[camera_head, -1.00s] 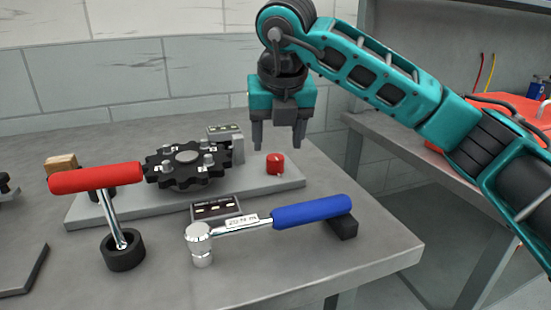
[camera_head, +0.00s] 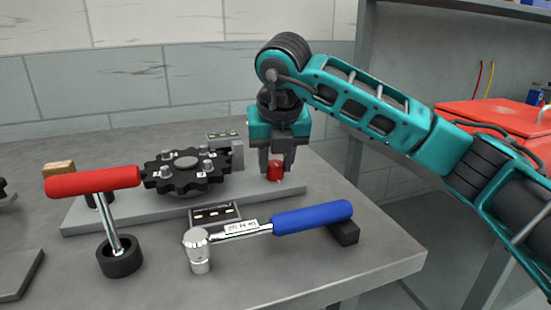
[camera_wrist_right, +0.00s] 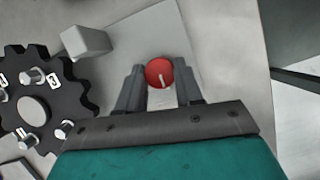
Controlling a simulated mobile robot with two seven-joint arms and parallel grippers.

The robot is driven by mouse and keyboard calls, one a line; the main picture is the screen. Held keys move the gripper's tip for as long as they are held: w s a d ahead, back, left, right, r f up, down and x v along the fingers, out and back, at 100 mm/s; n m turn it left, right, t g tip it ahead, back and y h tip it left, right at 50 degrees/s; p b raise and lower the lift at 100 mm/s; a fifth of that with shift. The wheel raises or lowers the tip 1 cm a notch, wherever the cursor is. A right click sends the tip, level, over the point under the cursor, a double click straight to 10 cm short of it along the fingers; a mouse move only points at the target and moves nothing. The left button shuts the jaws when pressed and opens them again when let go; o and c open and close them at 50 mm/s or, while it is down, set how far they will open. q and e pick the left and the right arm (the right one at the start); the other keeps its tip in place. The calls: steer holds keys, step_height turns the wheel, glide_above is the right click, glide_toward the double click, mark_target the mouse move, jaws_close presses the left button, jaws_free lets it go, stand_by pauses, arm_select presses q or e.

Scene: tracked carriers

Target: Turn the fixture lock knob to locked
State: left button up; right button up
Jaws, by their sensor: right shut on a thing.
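The red lock knob (camera_head: 275,171) stands at the right end of the grey fixture plate (camera_head: 250,195). My right gripper (camera_head: 276,170) is lowered over it with its fingers on either side, shut on the knob. In the right wrist view the knob (camera_wrist_right: 159,72) shows between the two fingertips, with a pale line on its top running toward the gripper. A black sprocket (camera_head: 187,172) with numbered bolts sits on the plate to the left of the knob. My left gripper is not in view.
A blue-handled torque wrench (camera_head: 310,217) lies in front of the plate on a black rest. A red-handled tool (camera_head: 94,181) stands in a black cup at left. A grey block (camera_head: 236,150) stands behind the sprocket. A red case (camera_head: 495,122) is on the right bench.

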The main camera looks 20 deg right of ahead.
steer(key=c, duration=0.4)
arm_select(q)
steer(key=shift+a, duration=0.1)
arm_select(e)
steer(key=shift+c, duration=0.2)
